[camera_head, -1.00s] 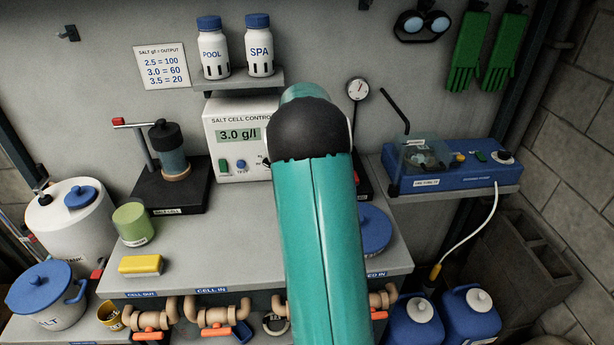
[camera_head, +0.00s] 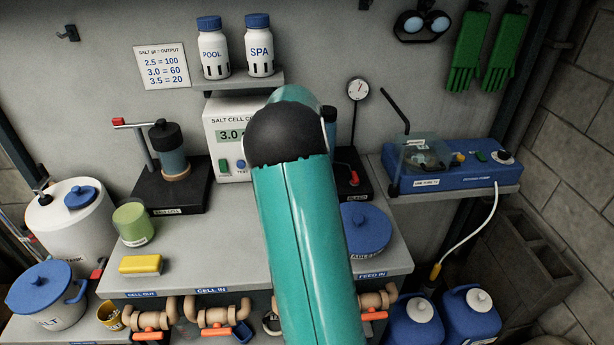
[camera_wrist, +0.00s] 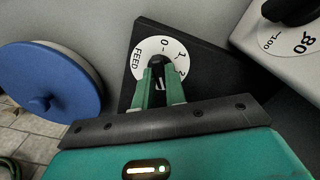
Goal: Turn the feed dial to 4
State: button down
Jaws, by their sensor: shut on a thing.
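The feed dial (camera_wrist: 149,44) shows in the wrist view as a white disc on a black block (camera_wrist: 205,52). It is marked FEED, with 0, 1 and 2 readable; the lower marks are hidden by my fingers. My gripper (camera_wrist: 160,82) is closed on the dial's small dark knob (camera_wrist: 157,62), one green finger on each side. Which number the knob points at cannot be told. In the head view my arm covers the dial and my gripper.
A blue round lid (camera_wrist: 45,82) lies left of the dial in the wrist view. The white salt cell control box (camera_head: 222,165) stands behind my arm; its output dial (camera_wrist: 285,36) shows at the wrist view's upper right. A blue pump unit (camera_head: 450,177) is on the right shelf.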

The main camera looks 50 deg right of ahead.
jog(key=m, duration=0.4)
jog(key=shift+r+m, duration=0.1)
jog(key=shift+m, duration=2.1)
jog(key=c, duration=1.4)
grip_release()
jog(key=shift+c, duration=0.2)
notch_tip(320, 180, up, 14)
